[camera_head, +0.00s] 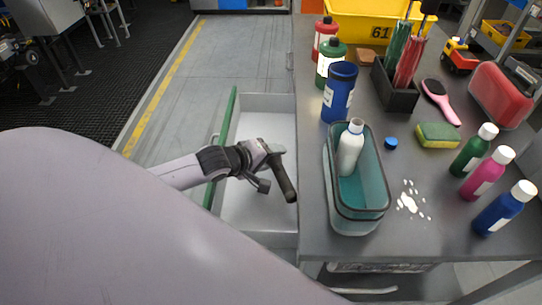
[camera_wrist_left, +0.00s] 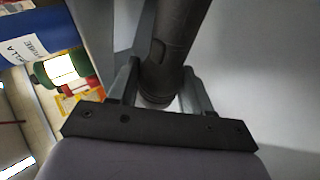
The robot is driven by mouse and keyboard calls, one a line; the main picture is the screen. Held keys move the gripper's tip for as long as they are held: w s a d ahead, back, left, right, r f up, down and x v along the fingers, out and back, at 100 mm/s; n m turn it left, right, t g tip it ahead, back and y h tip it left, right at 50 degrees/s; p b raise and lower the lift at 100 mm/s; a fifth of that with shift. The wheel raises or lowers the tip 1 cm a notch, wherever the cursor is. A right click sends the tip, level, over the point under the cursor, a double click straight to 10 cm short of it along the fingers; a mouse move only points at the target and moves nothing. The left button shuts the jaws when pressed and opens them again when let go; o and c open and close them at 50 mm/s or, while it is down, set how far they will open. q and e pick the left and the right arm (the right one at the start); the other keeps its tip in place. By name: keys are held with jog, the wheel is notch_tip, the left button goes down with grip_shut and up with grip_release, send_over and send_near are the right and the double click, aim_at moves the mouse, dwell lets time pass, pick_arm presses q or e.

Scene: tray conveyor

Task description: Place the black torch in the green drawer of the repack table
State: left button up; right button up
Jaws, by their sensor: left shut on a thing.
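The black torch (camera_head: 283,180) is held in my left gripper (camera_head: 267,166), over the open drawer. In the left wrist view the torch (camera_wrist_left: 170,45) sits between the two fingers of my left gripper (camera_wrist_left: 157,85), which are shut on it. The drawer has a green front (camera_head: 228,110) and a pale, bare inside (camera_head: 262,215). It is pulled out from the left side of the grey repack table (camera_head: 312,205). I cannot tell how high the torch is above the drawer floor. My right gripper is not in view.
A teal container (camera_head: 345,218) with a white bottle (camera_head: 350,147) stands near the table edge beside the drawer. White spilled pieces (camera_head: 410,203) lie on the table.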

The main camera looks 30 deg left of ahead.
pick_arm(q)
jog(key=shift+f, duration=0.55)
jog(key=o, duration=1.2)
jog(key=shift+r, duration=0.1)
jog(key=shift+r, duration=0.35)
jog(key=shift+s+r, duration=0.25)
jog(key=p+v, duration=0.1)
jog(key=v, duration=1)
jog(key=shift+s+r+p, duration=0.2)
jog(key=shift+p, duration=0.15)
jog(key=shift+a, duration=0.1)
